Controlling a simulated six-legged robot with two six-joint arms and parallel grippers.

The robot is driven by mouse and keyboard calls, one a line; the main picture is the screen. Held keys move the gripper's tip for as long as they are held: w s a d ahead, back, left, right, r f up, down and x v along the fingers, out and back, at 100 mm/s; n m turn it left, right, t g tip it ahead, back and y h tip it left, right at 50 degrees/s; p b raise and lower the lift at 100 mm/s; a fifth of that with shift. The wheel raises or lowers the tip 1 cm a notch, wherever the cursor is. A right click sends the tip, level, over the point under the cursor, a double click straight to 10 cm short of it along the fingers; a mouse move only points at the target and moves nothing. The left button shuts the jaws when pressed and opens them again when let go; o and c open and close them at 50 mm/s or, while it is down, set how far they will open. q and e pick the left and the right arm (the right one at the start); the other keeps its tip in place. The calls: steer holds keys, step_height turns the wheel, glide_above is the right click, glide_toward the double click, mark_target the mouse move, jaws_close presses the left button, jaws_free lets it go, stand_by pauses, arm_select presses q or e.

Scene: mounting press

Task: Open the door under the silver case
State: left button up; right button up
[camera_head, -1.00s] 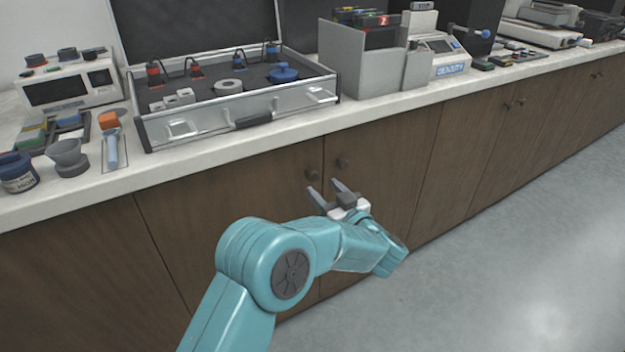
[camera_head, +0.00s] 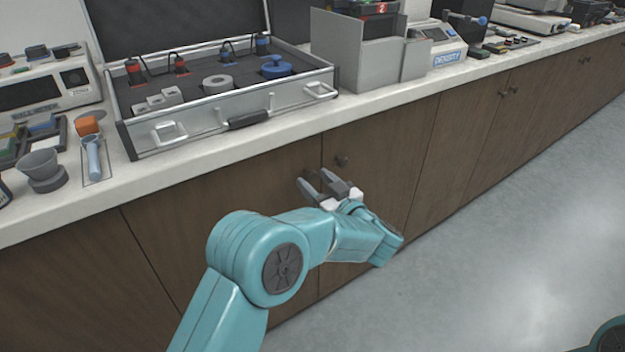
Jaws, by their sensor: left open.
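The silver case (camera_head: 232,108) stands open on the counter, its dark lid raised. Below it is a brown wooden door (camera_head: 215,190), flush with its neighbours and closed. My left gripper (camera_head: 314,178) is open in front of this door's upper right corner, its two grey fingers pointing at the door's knob. The knob is mostly hidden at the fingertips, and I cannot tell whether they touch it. The adjoining right door (camera_head: 385,135) has a round dark knob (camera_head: 342,160), just above and right of the fingers. My right gripper is out of view.
The white counter edge (camera_head: 240,155) runs above the doors. Grey floor (camera_head: 480,270) is clear at the right.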

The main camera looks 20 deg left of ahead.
arm_select(q)
steer(key=shift+s+d+r, duration=0.1)
steer(key=shift+r, duration=0.15)
steer(key=shift+f, duration=0.15)
jaws_close()
